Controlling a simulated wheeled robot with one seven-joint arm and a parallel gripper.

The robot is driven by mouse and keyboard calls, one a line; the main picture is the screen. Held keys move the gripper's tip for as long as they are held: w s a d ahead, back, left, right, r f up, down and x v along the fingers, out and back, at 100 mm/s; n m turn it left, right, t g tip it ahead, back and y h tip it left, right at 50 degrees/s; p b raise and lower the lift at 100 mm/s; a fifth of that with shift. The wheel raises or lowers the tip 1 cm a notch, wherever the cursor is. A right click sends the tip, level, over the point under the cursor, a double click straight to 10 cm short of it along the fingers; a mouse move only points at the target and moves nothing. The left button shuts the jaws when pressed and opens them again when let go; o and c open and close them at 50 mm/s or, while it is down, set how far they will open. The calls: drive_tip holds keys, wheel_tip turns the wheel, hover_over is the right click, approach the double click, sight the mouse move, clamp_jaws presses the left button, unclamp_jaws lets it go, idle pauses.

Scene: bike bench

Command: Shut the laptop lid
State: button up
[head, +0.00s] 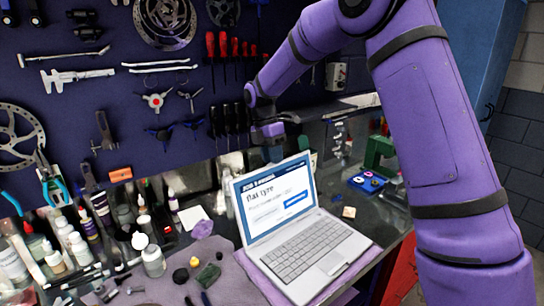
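A silver laptop stands open on the bench; its keyboard half (307,250) lies flat. Its lid (273,204) is raised, leaning slightly back, with a lit blue and white screen facing the camera. My gripper (273,153) is at the end of the purple arm, at the top edge of the lid, pointing down. Its fingertips are small and partly hidden around the lid's top edge, so I cannot tell whether they touch it or how far apart they are.
A purple mat (232,279) lies under the laptop. Several bottles (153,262) and small parts crowd the bench to the left. A blue tray (367,182) and a green vise-like tool (379,153) are to the right. A dark pegboard (95,85) with tools stands behind.

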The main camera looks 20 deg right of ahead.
clamp_jaws()
